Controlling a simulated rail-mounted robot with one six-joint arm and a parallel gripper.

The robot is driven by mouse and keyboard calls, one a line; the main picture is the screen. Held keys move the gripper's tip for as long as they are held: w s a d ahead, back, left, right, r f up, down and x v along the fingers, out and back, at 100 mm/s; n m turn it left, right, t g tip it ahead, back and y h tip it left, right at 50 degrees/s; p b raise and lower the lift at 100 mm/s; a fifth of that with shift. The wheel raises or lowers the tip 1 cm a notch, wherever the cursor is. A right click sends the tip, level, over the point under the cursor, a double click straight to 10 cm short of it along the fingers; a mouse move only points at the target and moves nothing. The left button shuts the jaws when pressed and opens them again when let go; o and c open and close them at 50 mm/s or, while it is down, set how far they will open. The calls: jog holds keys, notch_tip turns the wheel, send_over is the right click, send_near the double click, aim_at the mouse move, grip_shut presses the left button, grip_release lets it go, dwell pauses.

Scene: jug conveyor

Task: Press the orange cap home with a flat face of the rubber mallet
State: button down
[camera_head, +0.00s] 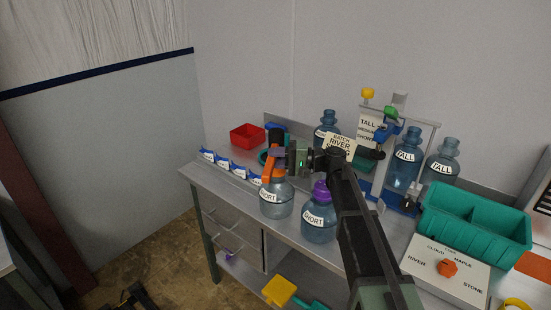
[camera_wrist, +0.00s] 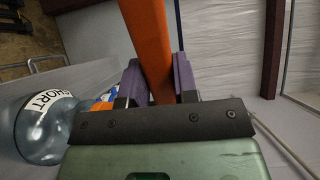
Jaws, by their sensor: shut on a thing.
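My gripper (camera_head: 278,153) is shut on the orange handle of the rubber mallet (camera_head: 268,166); in the wrist view the handle (camera_wrist: 151,50) runs between the purple fingers (camera_wrist: 160,80). The mallet's dark head (camera_head: 276,137) shows beyond the fingers in the head view. A blue jug labelled SHORT (camera_head: 277,198) stands upright just below and in front of my gripper. The orange cap (camera_head: 279,173) is at its neck, partly hidden by the handle; a bit of orange also shows by the jug in the wrist view (camera_wrist: 102,106). I cannot tell how far down the cap sits.
A second SHORT jug (camera_head: 319,222) with a purple cap stands close right, under my arm. Several TALL jugs (camera_head: 405,160) and a press-like stand (camera_head: 372,125) are behind. A red bin (camera_head: 248,136), a teal bin (camera_head: 475,225) and a white dial board (camera_head: 445,268) share the bench.

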jog(key=shift+f+b, duration=2)
dwell(1.1)
jog(key=shift+r, duration=0.1)
dwell(0.4)
notch_tip(320, 180, up, 7)
jog(key=p, duration=0.7)
